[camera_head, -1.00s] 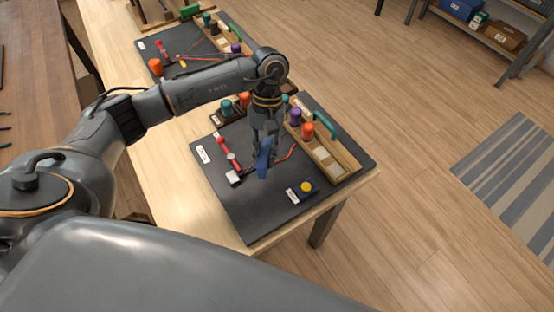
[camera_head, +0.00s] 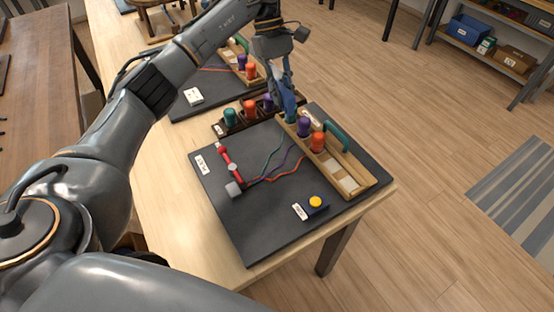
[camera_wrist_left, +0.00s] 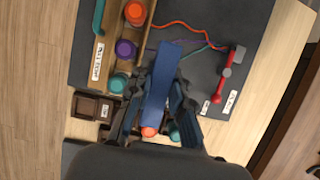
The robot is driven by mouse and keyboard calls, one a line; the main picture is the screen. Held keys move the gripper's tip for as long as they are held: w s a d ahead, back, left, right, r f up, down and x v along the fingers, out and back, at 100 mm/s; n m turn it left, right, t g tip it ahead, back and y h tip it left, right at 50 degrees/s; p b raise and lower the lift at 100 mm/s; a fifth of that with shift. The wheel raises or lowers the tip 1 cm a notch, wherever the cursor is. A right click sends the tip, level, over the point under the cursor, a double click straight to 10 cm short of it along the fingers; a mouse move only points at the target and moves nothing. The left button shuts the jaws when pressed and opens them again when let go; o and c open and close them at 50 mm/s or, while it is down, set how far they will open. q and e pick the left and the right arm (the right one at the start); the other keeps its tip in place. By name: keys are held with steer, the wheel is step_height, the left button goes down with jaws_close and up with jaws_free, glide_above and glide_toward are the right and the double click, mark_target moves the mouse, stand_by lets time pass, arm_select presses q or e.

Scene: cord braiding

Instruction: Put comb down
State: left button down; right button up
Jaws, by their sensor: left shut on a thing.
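My left gripper (camera_head: 281,84) is above the far end of the wooden rack (camera_head: 357,180), near the bobbins. It is shut on a blue, flat, bar-like thing, which I take as the comb (camera_head: 288,103). In the left wrist view the comb (camera_wrist_left: 164,75) sticks out from between the fingers (camera_wrist_left: 155,108), over the black mat and cords. Its teeth cannot be made out. Whether it touches anything below cannot be told. My right gripper is in neither current view.
Purple (camera_head: 303,127) and orange (camera_head: 318,142) bobbins and a teal curved piece (camera_head: 336,136) stand at the rack. A red-handled clamp (camera_head: 230,168) holds cords on the black mat (camera_head: 262,222). A yellow button (camera_head: 316,202) sits near the front. A dark bobbin holder (camera_head: 222,128) is behind.

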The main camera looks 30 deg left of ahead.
arm_select(q)
steer(key=s+d+f+p, duration=0.1)
steer(key=s+f, duration=0.1)
steer(key=s, duration=0.1)
steer(key=s+d+f+p, duration=0.1)
steer(key=s+f, duration=0.1)
steer(key=s, duration=0.1)
steer(key=s+d+f+p, duration=0.1)
steer(key=s+f, duration=0.2)
steer(key=shift+s+d, duration=0.1)
steer(key=shift+d, duration=0.2)
steer(key=shift+s+d+f, duration=0.2)
steer(key=shift+s+f, duration=0.15)
steer(key=shift+f, duration=0.2)
steer(key=f, duration=0.1)
steer(key=f+p, duration=0.2)
steer(key=shift+s+d, duration=0.1)
steer(key=shift+s, duration=0.15)
steer(key=shift+f, duration=0.25)
steer(key=shift+w, duration=0.1)
steer(key=shift+f, duration=0.1)
